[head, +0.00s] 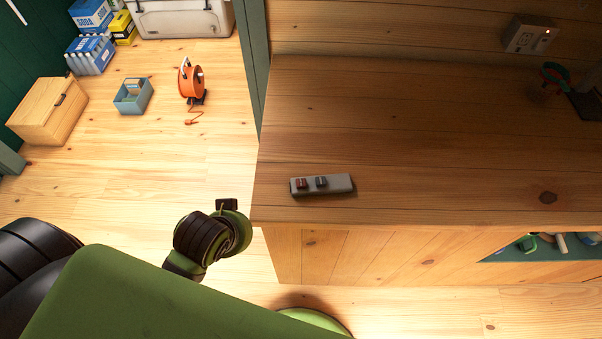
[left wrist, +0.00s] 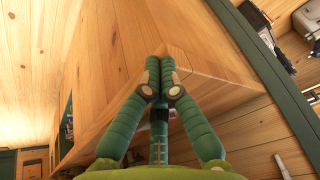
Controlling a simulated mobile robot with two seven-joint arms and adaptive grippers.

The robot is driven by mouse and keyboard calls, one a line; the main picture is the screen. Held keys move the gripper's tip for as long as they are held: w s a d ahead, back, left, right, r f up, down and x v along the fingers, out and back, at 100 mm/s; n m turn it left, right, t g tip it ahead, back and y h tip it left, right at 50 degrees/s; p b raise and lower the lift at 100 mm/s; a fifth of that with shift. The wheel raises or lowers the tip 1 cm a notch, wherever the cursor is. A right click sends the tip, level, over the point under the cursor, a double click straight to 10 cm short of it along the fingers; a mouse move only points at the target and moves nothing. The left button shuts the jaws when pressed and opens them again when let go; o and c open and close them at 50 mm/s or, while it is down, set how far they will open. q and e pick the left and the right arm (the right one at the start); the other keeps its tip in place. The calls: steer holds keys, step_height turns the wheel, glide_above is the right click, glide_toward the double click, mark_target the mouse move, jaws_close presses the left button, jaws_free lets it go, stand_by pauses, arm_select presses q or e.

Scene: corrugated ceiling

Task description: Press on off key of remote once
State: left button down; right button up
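The remote (head: 341,184) is a grey bar lying flat on the wooden counter (head: 420,130), near its front left corner. It has a reddish key (head: 302,184) at its left end and a dark key (head: 321,182) beside it. In the head view my left wrist is left of the counter's corner, apart from the remote, and its fingers are hidden. In the left wrist view my left gripper (left wrist: 160,60) has its two green fingers together at the tips, with nothing seen between them. The remote does not show there. My right gripper is not in view.
The counter's front edge and corner lie between my left wrist and the remote. The counter around the remote is clear. A wall socket (head: 529,36) is at the back right. On the floor left are an orange cable reel (head: 191,80), a wooden box (head: 47,112) and a blue bin (head: 133,97).

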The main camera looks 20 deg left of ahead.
arm_select(q)
steer(key=w+a+r+m+t+y, duration=0.1)
steer(key=w+a+r+m+t, duration=0.1)
steer(key=w+r+t, duration=0.55)
steer(key=w+a+r+m+t+y, duration=0.15)
steer(key=w+r+t, duration=0.25)
steer(key=w+r, duration=0.65)
steer(key=d+r+m+t+h, duration=0.4)
steer(key=d+r+m+h, duration=0.6)
steer(key=r+m+h, duration=0.4)
steer(key=s+d+f+m+g+h, duration=0.45)
steer(key=d+f+m+g, duration=0.3)
steer(key=m+g, duration=0.7)
steer(key=a+f+m+y, duration=0.2)
steer(key=a+f+y, duration=0.1)
steer(key=f, duration=0.2)
steer(key=w+a+f+m+g+y, duration=0.1)
steer(key=a+f+m+y, duration=0.2)
steer(key=f, duration=0.3)
steer(key=shift+a+f+g+y, duration=0.15)
steer(key=shift+a+g+y, duration=0.2)
steer(key=shift+y, duration=0.35)
